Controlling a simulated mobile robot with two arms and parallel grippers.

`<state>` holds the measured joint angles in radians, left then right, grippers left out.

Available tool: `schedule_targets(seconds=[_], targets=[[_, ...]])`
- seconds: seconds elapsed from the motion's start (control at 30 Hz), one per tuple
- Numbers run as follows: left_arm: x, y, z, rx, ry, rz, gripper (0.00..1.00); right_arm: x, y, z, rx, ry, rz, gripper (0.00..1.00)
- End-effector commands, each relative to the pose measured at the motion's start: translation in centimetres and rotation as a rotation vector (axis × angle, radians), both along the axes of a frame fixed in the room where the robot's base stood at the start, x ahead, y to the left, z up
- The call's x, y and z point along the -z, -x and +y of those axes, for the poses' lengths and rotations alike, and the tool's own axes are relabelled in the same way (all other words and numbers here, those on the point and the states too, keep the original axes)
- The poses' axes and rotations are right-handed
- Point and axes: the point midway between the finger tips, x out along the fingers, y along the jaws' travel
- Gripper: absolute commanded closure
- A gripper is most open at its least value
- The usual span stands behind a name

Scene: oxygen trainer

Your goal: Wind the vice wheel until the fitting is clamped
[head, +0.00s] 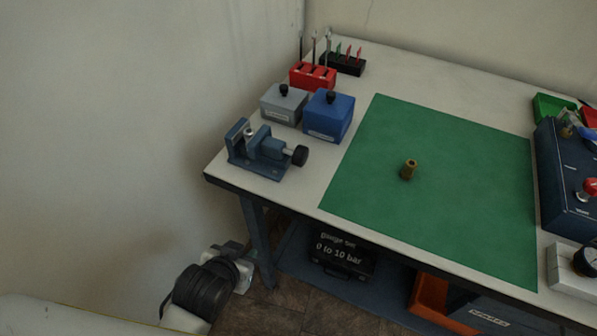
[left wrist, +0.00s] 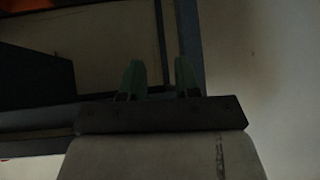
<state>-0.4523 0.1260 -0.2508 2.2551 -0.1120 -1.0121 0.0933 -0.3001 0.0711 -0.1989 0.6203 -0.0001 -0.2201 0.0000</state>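The blue vice (head: 258,165) stands at the table's front left corner, with its black wheel (head: 299,155) facing right. A small light metallic piece (head: 250,132) shows between its jaws; I cannot tell whether the jaws touch it. A brass fitting (head: 408,170) stands upright on the green mat, apart from the vice. My left gripper (head: 242,262) is low, in front of and below the table edge, away from the wheel. In the left wrist view its two greenish fingers (left wrist: 160,80) are apart with nothing between them. My right gripper is not in view.
A grey box (head: 284,106) and a blue box (head: 329,118) stand behind the vice. A red tool rack (head: 313,76) is farther back. The table's front edge and leg (head: 258,240) are close to my left gripper. The green mat (head: 455,225) is mostly clear.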

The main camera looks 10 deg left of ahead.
Motion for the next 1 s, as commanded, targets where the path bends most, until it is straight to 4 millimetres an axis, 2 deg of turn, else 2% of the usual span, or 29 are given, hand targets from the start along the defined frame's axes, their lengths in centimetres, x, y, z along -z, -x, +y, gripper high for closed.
schedule_targets(seconds=[0.03,0.1,0.2,0.33,0.43,0.57,1.0], targets=[[-3.3,-1.8,-1.6,0.022,0.045,-0.18,0.68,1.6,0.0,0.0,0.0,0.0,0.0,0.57],[-7.6,-3.0,-3.2,0.049,0.097,-0.365,0.68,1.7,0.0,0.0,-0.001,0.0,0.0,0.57],[-11.9,-3.7,-4.9,0.086,0.162,-0.554,0.68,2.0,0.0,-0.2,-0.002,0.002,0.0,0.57],[-15.4,-3.7,-6.3,0.123,0.219,-0.707,0.68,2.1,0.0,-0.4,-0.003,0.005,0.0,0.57],[-16.5,-3.8,-6.8,0.136,0.238,-0.754,0.68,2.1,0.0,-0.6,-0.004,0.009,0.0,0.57],[-16.7,-4.9,-7.2,0.138,0.239,-0.762,0.68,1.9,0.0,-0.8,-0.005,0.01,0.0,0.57],[-16.6,-12.3,-9.6,0.136,0.238,-0.757,0.68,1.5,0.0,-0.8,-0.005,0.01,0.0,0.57]])
